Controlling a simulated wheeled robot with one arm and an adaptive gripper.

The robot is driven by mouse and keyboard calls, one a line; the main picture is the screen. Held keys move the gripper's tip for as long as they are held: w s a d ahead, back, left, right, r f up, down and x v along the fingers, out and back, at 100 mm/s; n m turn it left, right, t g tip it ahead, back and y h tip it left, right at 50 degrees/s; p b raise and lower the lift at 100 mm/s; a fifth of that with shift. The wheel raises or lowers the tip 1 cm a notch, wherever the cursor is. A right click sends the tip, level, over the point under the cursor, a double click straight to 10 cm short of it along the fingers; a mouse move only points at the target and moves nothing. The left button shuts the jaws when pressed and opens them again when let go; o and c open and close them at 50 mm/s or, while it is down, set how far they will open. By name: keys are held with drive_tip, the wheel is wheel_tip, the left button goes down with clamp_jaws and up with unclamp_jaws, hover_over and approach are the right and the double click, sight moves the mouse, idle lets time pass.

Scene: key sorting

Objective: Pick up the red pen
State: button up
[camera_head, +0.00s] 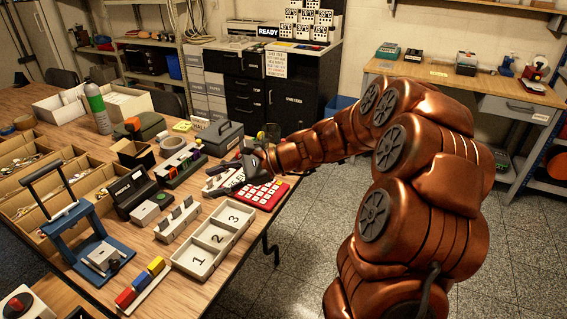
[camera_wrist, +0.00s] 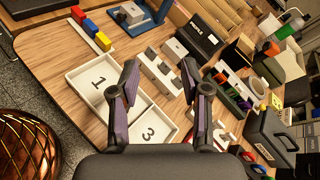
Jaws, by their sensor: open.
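I cannot make out a red pen for certain in either view. In the wrist view, small red, yellow and green items (camera_wrist: 246,156) lie at the lower right, too small to identify. My gripper (camera_head: 208,181) hangs over the table, left of the red and white keypad (camera_head: 262,194). In the wrist view my gripper (camera_wrist: 160,68) has its two dark fingers apart, with nothing between them. Part of the table below the gripper is hidden by it.
A white tray (camera_head: 190,272) numbered 1, 2 and 3 lies near the table's front edge. Red, blue and yellow blocks (camera_head: 140,281) sit left of it. A blue press (camera_head: 80,228), a black box (camera_head: 133,190), a grey case (camera_head: 220,136) and wooden bins crowd the wooden table (camera_head: 147,238).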

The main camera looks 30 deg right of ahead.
drive_tip(key=w+d+f+m+t+h+b, duration=0.1)
drive_tip(key=w+d+f+m+t+h, duration=0.3)
drive_tip(key=d, duration=0.6)
drive_tip(key=w+d+m+t+b, duration=0.1)
drive_tip(key=w+d+m+t, duration=0.3)
drive_tip(key=d, duration=0.6)
drive_tip(key=w+d+f+m+t+h+b, duration=0.1)
drive_tip(key=d+f+m+t+h, duration=0.15)
drive_tip(key=d+m, duration=0.55)
drive_tip(key=shift+w+a+f+n+y, duration=0.15)
drive_tip(key=shift+w+n, duration=0.2)
drive_tip(key=shift+w, duration=0.7)
drive_tip(key=shift+w+a+r+n+y, duration=0.15)
drive_tip(key=shift+w+n, duration=0.25)
drive_tip(key=shift+w, duration=0.6)
drive_tip(key=shift+w+f+n+y, duration=0.15)
drive_tip(key=shift+w+n, duration=0.2)
drive_tip(key=shift+w, duration=0.7)
drive_tip(key=shift+c, duration=0.4)
clamp_jaws()
